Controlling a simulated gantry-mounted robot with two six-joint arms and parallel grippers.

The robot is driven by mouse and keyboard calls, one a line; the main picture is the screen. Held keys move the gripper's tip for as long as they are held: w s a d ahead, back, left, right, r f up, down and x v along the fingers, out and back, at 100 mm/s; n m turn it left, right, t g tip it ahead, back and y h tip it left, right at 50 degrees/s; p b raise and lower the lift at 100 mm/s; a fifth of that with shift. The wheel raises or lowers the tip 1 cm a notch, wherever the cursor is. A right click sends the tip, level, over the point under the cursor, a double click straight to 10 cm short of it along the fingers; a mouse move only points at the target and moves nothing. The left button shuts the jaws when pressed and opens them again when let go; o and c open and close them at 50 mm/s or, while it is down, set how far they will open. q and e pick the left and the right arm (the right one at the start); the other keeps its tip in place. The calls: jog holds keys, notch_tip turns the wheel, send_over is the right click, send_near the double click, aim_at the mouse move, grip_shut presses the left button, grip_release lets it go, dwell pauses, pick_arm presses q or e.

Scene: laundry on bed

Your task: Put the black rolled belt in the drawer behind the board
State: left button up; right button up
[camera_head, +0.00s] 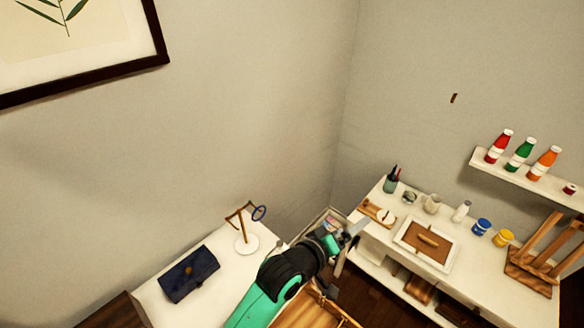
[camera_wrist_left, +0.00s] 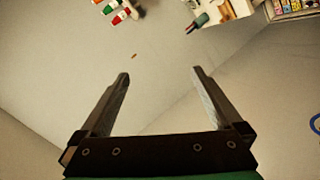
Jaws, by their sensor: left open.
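My left gripper (camera_head: 352,236) reaches in from the bottom of the head view, in the air near the room's corner. In the left wrist view it is open (camera_wrist_left: 160,80), with only bare wall between its fingers. I cannot make out a black rolled belt in either view. An open, drawer-like box (camera_head: 322,220) shows partly behind my left arm. A box with small colourful items (camera_wrist_left: 290,8) shows at the wrist view's top right edge; I cannot tell if it is the same one. I cannot identify the board for certain. My right gripper is not in view.
A white dresser top holds a dark blue pouch (camera_head: 190,274) and a jewellery stand (camera_head: 245,240). At right, a white desk (camera_head: 470,285) holds a framed tray (camera_head: 425,245), cups and paint jars. A wall shelf (camera_head: 520,178) carries bottles. Wooden slats lie below my arm.

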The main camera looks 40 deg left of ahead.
pick_arm(q)
notch_tip(320, 180, up, 22)
jog(key=s+m+t, duration=0.2)
jog(key=m+t, duration=0.3)
jog(key=s+r+m+t, duration=0.3)
jog(key=s+r, duration=0.5)
jog(key=r, duration=0.3)
jog(key=s+a+r+m+t, duration=0.1)
jog(key=s+r+m+t, duration=0.2)
jog(key=s+r, duration=0.6)
notch_tip(320, 180, up, 3)
jog(key=shift+r+m+t+h, duration=0.1)
jog(key=shift+m+t+h, duration=0.25)
jog(key=shift+t, duration=0.65)
